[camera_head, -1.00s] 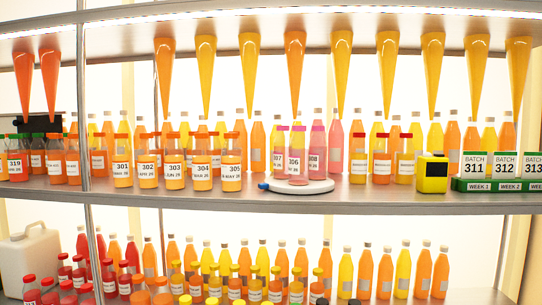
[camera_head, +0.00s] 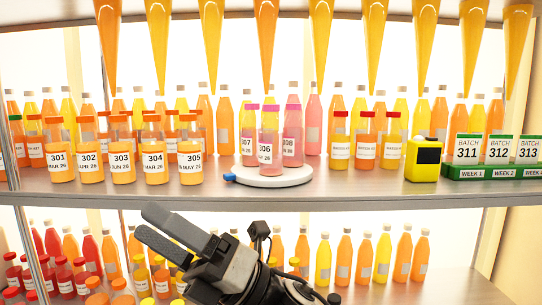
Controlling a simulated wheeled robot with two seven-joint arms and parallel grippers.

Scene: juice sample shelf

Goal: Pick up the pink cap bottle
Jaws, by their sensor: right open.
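Several pink-cap bottles stand grouped on a round white turntable (camera_head: 250,180) on the middle shelf: bottle 306 (camera_head: 268,155) in front, bottle 307 (camera_head: 246,148) behind left and bottle 308 (camera_head: 292,150) behind right. All are upright with pale pink-orange contents. My right gripper (camera_head: 151,222) is open and empty. It shows below the shelf edge, lower and to the left of the turntable, fingers pointing up-left. My left gripper is not in view.
Orange-capped cups (camera_head: 121,162) stand left of the turntable. Red-capped bottles (camera_head: 366,148), a yellow device (camera_head: 423,160) and a green batch rack (camera_head: 495,170) stand to the right. Orange cones (camera_head: 266,40) hang above. The lower shelf holds more bottles (camera_head: 323,260).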

